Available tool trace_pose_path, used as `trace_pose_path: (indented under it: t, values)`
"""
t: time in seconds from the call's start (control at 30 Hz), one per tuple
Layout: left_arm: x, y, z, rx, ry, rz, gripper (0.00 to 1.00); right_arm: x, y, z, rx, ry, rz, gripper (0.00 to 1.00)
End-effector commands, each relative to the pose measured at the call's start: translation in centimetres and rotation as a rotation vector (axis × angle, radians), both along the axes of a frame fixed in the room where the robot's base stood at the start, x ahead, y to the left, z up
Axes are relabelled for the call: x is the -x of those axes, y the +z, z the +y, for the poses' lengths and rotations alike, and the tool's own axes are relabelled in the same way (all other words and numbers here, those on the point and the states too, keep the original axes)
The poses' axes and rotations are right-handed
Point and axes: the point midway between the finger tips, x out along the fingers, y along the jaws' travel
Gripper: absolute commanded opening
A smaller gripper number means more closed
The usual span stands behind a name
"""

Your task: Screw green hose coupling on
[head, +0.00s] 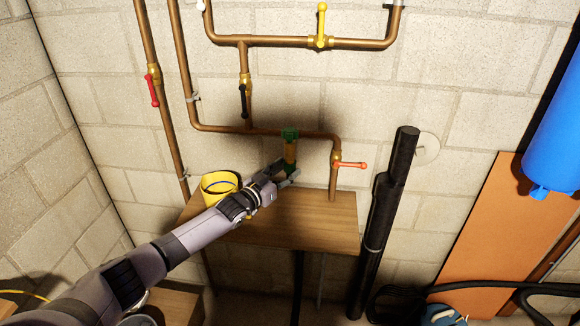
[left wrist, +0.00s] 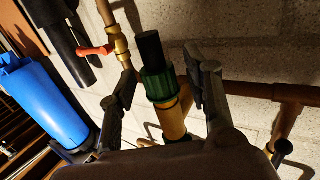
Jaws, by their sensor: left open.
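A green coupling with a short black end (left wrist: 158,84) shows in the left wrist view, against a yellow-brass fitting (left wrist: 172,121). In the head view the brass fitting (head: 290,151) hangs upright below a green top piece (head: 290,134) on the copper pipe. Its lower end is partly hidden by my gripper. My left gripper (head: 284,175) is open, its fingers on either side of the black-ended coupling; it also shows in the left wrist view (left wrist: 162,80). I cannot tell whether a finger touches it. My right gripper is not in view.
A wooden shelf (head: 300,225) lies below, with a yellow cup (head: 219,184) at its left. A red-orange valve handle (head: 350,165) and a black drain pipe (head: 380,220) stand to the right. A black-handled valve (head: 243,100) is at upper left. The shelf's right part is clear.

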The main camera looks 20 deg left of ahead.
Motion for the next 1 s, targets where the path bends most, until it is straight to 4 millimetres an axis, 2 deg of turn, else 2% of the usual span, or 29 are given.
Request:
trace_pose_path:
  t: [0.1, 0.27, 0.83, 1.0]
  values:
    - [-0.06, 0.16, 0.53, -0.008, -0.061, 0.0, 0.45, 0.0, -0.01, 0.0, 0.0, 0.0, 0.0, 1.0]
    - [-0.12, 0.1, 0.33, -0.003, -0.141, -0.001, 0.45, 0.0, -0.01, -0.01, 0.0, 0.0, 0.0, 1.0]
    - [-0.01, 0.59, 0.0, 0.001, -0.145, 0.001, 0.45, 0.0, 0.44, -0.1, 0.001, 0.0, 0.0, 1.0]
    - [-0.01, 0.58, 0.0, 0.001, -0.145, 0.001, 0.35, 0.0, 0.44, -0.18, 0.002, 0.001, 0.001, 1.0]
